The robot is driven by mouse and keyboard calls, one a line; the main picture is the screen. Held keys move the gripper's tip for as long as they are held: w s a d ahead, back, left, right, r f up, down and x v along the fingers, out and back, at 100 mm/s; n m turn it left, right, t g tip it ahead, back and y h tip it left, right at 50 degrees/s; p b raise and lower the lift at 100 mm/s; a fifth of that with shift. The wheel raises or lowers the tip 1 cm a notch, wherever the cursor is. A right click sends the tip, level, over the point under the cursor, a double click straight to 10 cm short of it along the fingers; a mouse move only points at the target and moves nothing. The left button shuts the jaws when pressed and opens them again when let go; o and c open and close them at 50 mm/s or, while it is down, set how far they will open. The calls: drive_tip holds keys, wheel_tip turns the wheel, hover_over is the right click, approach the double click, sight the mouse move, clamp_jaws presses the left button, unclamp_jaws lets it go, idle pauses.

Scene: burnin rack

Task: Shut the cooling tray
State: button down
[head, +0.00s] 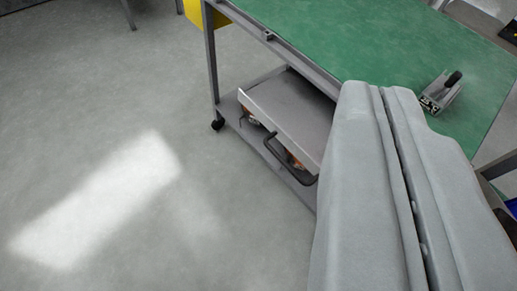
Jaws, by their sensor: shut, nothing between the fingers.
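No part in view is plainly marked as the cooling tray. A flat grey metal unit (290,105) sits on the lower shelf under the green bench. It has a dark bar handle (290,162) at its front, with orange parts behind it. I cannot tell whether this unit is the cooling tray or how far any tray is out. My gripper (381,88) fills the right side of the view, large and grey. Its two fingers lie together with only a thin seam between them, and it holds nothing. It hides the unit's right end and part of the bench.
The green-topped bench (330,40) runs across the upper right. A small metal device with a black knob (442,92) stands on it. A bench leg with a black caster (217,125) is left of the unit. A yellow bin (205,12) is behind. The grey floor (100,130) at left is clear.

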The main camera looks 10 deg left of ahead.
sight(294, 91)
drive_tip(key=w+a+f+n+g, duration=0.3)
drive_tip(key=w+a+f, duration=0.15)
drive_tip(key=f, duration=0.25)
drive_tip(key=w+a+f+n+g, duration=0.25)
drive_tip(key=w+a+f, duration=0.2)
drive_tip(key=f, duration=0.35)
drive_tip(key=w+a+f+n+g, duration=0.2)
drive_tip(key=w+a+f+n, duration=0.1)
drive_tip(key=w+f, duration=0.3)
drive_tip(key=w+d+x, duration=0.1)
drive_tip(key=x, duration=1.1)
drive_tip(key=shift+d, duration=0.4)
drive_tip(key=shift+w+r, duration=0.15)
drive_tip(key=w+d, duration=0.2)
drive_tip(key=w, duration=0.1)
drive_tip(key=w+d, duration=0.2)
drive_tip(key=w, duration=0.2)
drive_tip(key=w+d, duration=0.2)
drive_tip(key=w, duration=0.2)
drive_tip(key=shift+d, duration=0.25)
drive_tip(key=shift+s, duration=0.1)
